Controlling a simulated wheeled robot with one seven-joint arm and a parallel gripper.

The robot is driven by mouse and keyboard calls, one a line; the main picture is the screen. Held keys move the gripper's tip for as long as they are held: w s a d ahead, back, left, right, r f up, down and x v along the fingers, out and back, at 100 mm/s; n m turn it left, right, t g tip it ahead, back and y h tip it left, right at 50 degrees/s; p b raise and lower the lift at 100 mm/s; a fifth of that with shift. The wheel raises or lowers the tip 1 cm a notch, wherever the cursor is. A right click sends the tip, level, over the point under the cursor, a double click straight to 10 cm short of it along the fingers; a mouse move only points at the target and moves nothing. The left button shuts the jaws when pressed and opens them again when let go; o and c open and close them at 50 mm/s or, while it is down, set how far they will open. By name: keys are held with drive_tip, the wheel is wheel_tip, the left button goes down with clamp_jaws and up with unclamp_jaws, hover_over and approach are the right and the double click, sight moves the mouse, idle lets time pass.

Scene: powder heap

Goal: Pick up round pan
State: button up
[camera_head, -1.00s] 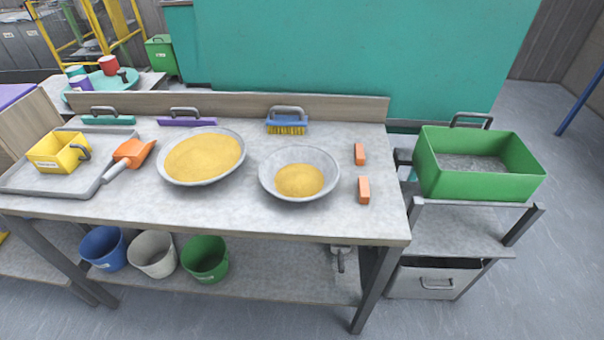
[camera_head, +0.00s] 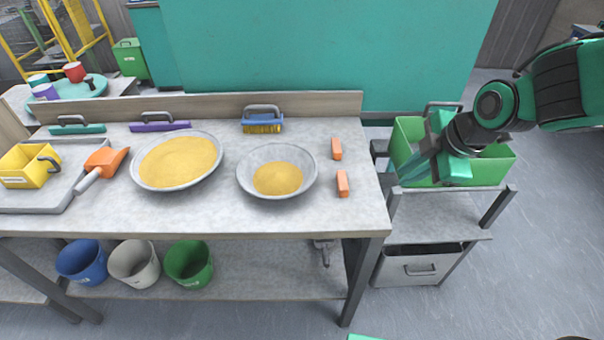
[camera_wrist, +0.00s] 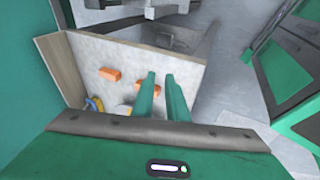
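Two round grey pans with yellow powder stand on the table in the head view: a wider, shallow one (camera_head: 214,172) at left and a smaller, deeper one (camera_head: 246,158) at right. I cannot tell which is the task's round pan. My gripper (camera_head: 402,168) is off the table's right end, in front of the green bin, well right of both pans. In the wrist view its two teal fingers (camera_wrist: 160,76) stand apart with a narrow gap and nothing between them. A pale rim, seemingly of the smaller pan (camera_wrist: 123,110), shows there, mostly hidden by my gripper.
Two orange blocks (camera_head: 342,183) lie between the smaller pan and the table's right edge. A blue brush (camera_head: 262,124) is behind it. An orange scoop (camera_head: 106,161) and yellow box (camera_head: 28,166) are at left. The green bin (camera_head: 490,172) stands on a side cart.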

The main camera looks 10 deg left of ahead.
sight(303, 184)
drive_tip(key=a+f+n+y, duration=0.1)
drive_tip(key=a+n, duration=0.2)
drive_tip(key=a, duration=0.3)
drive_tip(key=a+f+n+y, duration=0.1)
drive_tip(key=a+f+n, duration=0.1)
drive_tip(key=a, duration=0.5)
drive_tip(key=s+a+f+n, duration=0.1)
drive_tip(key=a+n, duration=0.3)
drive_tip(key=a, duration=0.3)
drive_tip(key=shift+a+f+n+y, duration=0.1)
drive_tip(key=shift+f+n+y, duration=0.25)
drive_tip(key=shift+n+y, duration=0.05)
drive_tip(key=shift+s+x, duration=0.15)
drive_tip(key=shift+x, duration=1.45)
drive_tip(key=shift+s+x, duration=0.2)
drive_tip(key=shift+x, duration=1.4)
drive_tip(key=shift+f, duration=0.1)
drive_tip(key=shift+c, duration=0.7)
clamp_jaws()
